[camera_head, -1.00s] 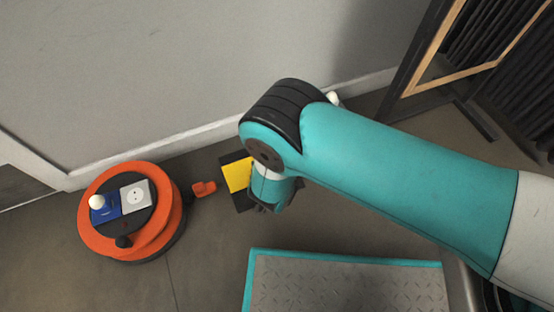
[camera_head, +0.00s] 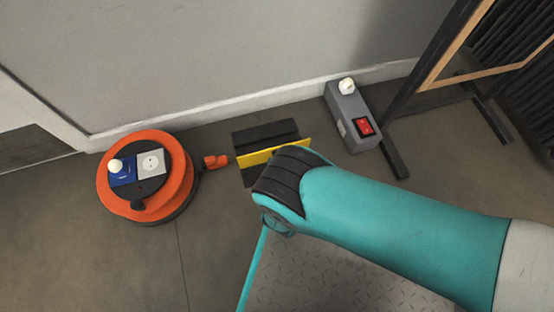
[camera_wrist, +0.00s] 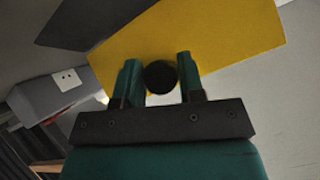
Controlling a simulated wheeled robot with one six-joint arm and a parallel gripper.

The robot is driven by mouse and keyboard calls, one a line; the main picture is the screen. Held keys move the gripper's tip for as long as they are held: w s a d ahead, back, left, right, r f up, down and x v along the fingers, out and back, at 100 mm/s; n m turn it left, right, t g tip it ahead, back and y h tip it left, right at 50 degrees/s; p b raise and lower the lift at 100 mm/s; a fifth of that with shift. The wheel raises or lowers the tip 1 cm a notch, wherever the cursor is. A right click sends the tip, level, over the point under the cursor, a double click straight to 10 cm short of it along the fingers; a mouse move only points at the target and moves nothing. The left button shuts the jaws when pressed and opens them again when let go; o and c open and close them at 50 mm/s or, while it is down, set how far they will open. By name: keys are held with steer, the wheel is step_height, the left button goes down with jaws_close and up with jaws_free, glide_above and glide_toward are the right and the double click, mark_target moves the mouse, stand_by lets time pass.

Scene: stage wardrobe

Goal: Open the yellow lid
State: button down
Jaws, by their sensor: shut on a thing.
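The yellow lid (camera_head: 262,156) stands raised at a steep angle on the floor by the wall. In the head view it shows as a narrow slanted strip, with a dark base (camera_head: 266,134) behind it and a bit of dark in front. In the wrist view the lid (camera_wrist: 225,35) is a broad yellow panel with a round black knob (camera_wrist: 160,77). My gripper (camera_wrist: 160,72) is shut on this knob, one finger on each side.
An orange cable reel (camera_head: 148,178) stands left of the lid, with an orange plug (camera_head: 215,161) between them. A grey box (camera_head: 350,112) with a red switch stands to the right, near a dark frame stand (camera_head: 392,150). A teal-edged plate (camera_head: 300,280) lies in front.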

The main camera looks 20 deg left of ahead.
steer(key=shift+d+f, duration=0.35)
steer(key=shift+d, duration=0.1)
steer(key=c, duration=0.8)
jaws_free()
steer(key=shift+o, duration=0.2)
steer(key=shift+a+r, duration=0.1)
steer(key=shift+a, duration=0.05)
step_height(320, 180, up, 20)
steer(key=p, duration=1)
